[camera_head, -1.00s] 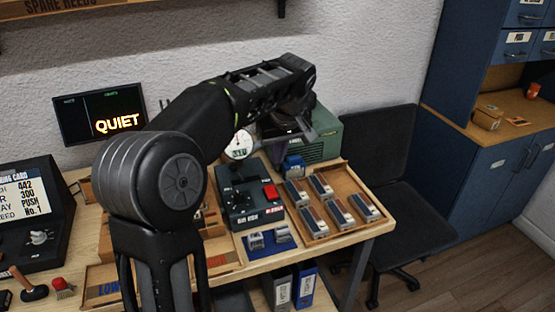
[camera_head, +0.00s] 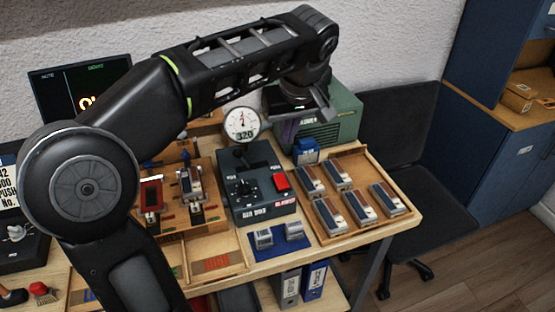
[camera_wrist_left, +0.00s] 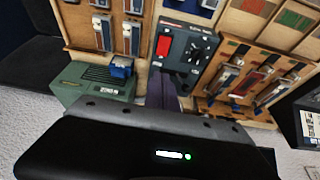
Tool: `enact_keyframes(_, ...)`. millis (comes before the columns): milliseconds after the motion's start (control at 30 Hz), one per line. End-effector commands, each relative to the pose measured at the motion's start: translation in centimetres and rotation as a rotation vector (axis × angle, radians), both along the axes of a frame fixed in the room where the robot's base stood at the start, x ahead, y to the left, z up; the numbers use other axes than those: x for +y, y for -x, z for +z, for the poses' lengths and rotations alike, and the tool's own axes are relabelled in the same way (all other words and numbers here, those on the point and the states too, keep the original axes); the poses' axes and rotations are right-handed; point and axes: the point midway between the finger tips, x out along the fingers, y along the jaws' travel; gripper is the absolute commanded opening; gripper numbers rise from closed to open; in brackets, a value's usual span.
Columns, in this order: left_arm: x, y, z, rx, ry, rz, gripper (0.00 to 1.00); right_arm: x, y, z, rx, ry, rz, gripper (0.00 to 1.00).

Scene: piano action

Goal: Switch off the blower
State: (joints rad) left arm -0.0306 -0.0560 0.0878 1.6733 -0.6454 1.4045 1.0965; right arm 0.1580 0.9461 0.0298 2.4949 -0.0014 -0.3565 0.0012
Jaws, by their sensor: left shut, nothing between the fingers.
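A dark grey control box (camera_head: 262,205) stands on the workbench in the head view. It carries a red rocker switch (camera_head: 281,182) on its right side and a dark knob on its left. A round dial (camera_head: 241,124) reading 320 rises behind it. The box (camera_wrist_left: 186,52) and the red switch (camera_wrist_left: 192,45) also show in the left wrist view. My left gripper (camera_head: 322,106) is shut and empty, behind and above the box, in front of the green vented case (camera_head: 345,128). It looks apart from the switch. My right gripper is in neither view.
A wooden tray (camera_head: 372,164) of several reed blocks lies right of the box. A blue block (camera_head: 306,150) stands behind it. A wooden fixture (camera_head: 180,232) is at left. A black chair (camera_head: 405,130) stands beyond the bench's right edge.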

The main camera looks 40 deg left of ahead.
Motion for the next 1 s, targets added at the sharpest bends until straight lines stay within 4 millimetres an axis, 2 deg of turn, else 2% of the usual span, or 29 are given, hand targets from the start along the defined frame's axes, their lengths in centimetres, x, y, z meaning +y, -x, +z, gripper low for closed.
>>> enact_keyframes(367,0.2,0.1,-0.1,0.003,0.001,0.022,0.00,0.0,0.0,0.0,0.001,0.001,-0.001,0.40)
enact_keyframes(567,0.6,-0.1,-1.2,0.005,0.001,0.021,0.00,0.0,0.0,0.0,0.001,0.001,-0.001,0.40)
enact_keyframes(767,1.4,-0.6,-4.0,0.007,0.001,0.022,0.00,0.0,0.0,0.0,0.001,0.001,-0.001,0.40)
enact_keyframes(1000,2.7,-1.5,-8.6,0.009,0.002,0.022,0.00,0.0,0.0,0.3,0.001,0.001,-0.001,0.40)
